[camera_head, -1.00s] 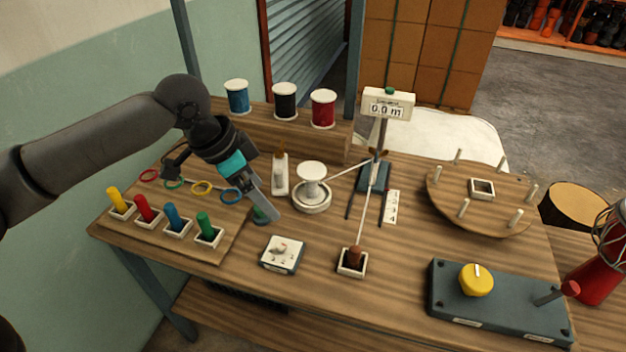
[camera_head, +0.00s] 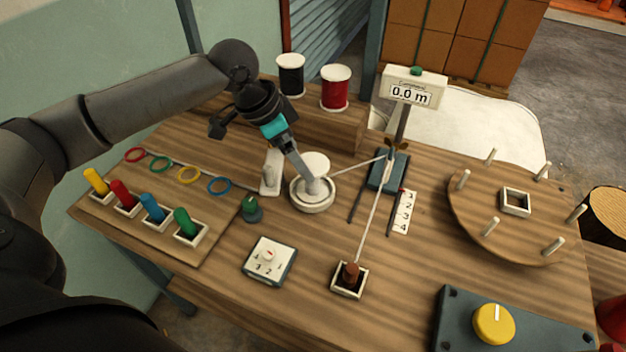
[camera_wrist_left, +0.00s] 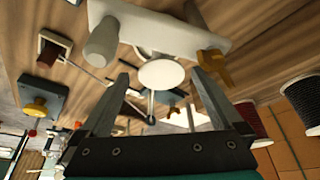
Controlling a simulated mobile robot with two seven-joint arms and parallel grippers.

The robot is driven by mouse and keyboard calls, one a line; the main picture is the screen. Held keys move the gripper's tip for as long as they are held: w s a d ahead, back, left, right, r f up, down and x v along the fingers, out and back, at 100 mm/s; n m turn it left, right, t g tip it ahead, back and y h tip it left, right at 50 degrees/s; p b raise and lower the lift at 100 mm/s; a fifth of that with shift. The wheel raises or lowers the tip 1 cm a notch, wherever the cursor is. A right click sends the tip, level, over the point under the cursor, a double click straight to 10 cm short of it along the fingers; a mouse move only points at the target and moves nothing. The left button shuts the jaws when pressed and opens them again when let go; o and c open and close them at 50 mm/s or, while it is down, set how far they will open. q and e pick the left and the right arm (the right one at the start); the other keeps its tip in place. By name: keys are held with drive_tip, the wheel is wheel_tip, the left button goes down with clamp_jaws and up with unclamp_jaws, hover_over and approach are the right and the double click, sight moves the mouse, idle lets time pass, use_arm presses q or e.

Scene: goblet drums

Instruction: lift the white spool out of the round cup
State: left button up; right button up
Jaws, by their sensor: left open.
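The white spool (camera_head: 314,162) stands upright in the round white cup (camera_head: 309,204) at the middle of the table. A white thread runs from it to the right. My right gripper is not in view.
A white block with a peg (camera_head: 271,172) stands just left of the cup. The metre display (camera_head: 412,92) and thread guide (camera_head: 388,170) stand to the right. A green knob (camera_head: 251,210) and dial box (camera_head: 269,261) are in front. Black (camera_head: 290,76) and red spools (camera_head: 335,88) stand behind.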

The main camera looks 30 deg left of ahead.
use_arm(q)
drive_tip(key=x, duration=0.3)
drive_tip(key=shift+w+f+b, duration=0.15)
drive_tip(key=shift+f+b, duration=0.2)
drive_tip(key=shift+d+f, duration=0.1)
drive_tip(key=shift+f, duration=0.15)
drive_tip(key=b+x, duration=0.1)
drive_tip(key=x, duration=0.2)
drive_tip(key=shift+w+d+f, duration=0.15)
drive_tip(key=shift+f, duration=0.2)
drive_tip(key=shift+w+f+b, duration=0.15)
drive_tip(key=shift+f+b, duration=0.15)
drive_tip(key=c, duration=1.3)
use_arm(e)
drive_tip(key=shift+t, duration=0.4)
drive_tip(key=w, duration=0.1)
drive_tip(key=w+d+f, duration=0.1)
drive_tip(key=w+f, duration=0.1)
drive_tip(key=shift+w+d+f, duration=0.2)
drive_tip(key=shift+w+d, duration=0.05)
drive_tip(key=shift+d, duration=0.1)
use_arm(q)
drive_tip(key=shift+r, duration=0.1)
